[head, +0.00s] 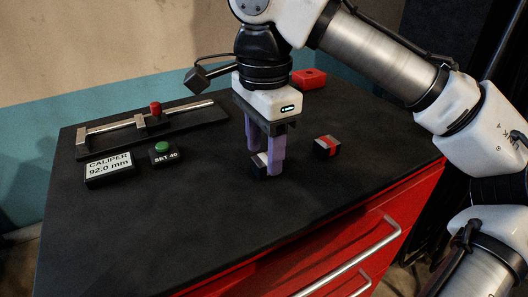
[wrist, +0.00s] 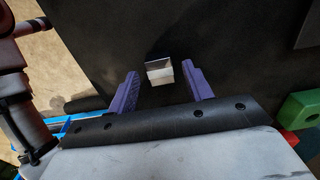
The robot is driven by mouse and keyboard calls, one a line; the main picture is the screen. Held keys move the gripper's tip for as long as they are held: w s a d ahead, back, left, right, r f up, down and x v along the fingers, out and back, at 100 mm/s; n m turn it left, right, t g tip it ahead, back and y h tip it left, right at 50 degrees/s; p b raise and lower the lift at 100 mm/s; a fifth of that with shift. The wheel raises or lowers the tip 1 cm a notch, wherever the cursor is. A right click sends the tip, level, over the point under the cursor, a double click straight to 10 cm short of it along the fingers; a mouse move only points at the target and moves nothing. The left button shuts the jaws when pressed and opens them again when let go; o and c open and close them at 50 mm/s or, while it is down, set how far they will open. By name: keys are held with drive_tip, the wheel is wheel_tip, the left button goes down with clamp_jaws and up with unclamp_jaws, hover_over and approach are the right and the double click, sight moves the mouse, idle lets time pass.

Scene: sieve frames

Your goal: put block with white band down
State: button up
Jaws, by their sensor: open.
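The block with the white band (head: 260,166) is small and dark with a pale band. It appears to rest on the dark tabletop (head: 200,215), partly hidden by a finger. My gripper (head: 265,168) points down over it with its purple fingers on either side. In the wrist view, the block (wrist: 159,71) sits between the fingertips of my gripper (wrist: 161,72), with a visible gap on both sides. The gripper is open and not clamped on it.
A block with a red band (head: 327,147) lies right of my gripper. A caliper (head: 113,134), its 92.0 mm display (head: 109,169) and a green button marked SET 40 (head: 162,152) are at left. A red block (head: 308,79) lies behind. The front tabletop is clear.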

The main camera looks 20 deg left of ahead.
sight(264, 159)
wheel_tip(264, 159, up, 11)
drive_tip(key=p, duration=0.1)
drive_tip(key=shift+f, duration=0.15)
idle(1.3)
